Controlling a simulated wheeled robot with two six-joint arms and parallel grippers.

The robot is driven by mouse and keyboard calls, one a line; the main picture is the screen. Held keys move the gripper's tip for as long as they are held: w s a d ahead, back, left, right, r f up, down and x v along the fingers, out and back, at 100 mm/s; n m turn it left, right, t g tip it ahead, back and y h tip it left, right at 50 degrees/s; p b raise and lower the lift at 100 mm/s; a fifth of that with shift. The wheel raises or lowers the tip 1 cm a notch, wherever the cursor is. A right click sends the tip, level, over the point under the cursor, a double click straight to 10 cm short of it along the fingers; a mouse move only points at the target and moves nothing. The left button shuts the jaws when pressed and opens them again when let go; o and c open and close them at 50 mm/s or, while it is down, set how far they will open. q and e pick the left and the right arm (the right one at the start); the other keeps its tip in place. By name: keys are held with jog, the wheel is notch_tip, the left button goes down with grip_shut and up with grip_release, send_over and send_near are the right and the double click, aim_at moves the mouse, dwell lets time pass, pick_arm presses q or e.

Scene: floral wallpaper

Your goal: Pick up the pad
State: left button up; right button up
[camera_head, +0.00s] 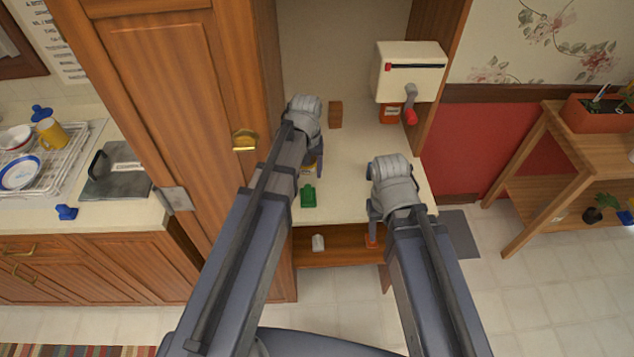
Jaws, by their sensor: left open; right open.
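No object is clearly marked as the pad. A flat grey rectangle (459,234) lies on the floor to the right of the cabinet, partly hidden by my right arm, and may be it. My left gripper (314,160) is over the cabinet's cream shelf, partly hidden behind its own wrist. A yellowish thing (309,167) shows just below it; contact cannot be told. My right gripper (373,203) is near the right front of the same shelf, mostly hidden by its wrist. Both are open, and neither visibly holds anything.
A green item (308,197) and a brown block (335,114) stand on the cream shelf (345,195). A cream box with a crank (408,72) is at the back right. A wooden door (170,90) stands left. A wooden stand (540,190) is at right.

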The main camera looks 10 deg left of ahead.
aim_at(308, 189)
pick_arm(q)
jog(key=shift+s+f, duration=0.1)
jog(key=shift+f, duration=0.1)
notch_tip(308, 189, down, 2)
jog(key=b, duration=0.2)
jog(key=shift+f+b, duration=0.1)
jog(key=shift+b, duration=0.25)
jog(key=shift+f, duration=0.1)
jog(key=f+b, duration=0.5)
jog(key=shift+s+f, duration=0.1)
jog(key=shift+s, duration=0.25)
grip_shut()
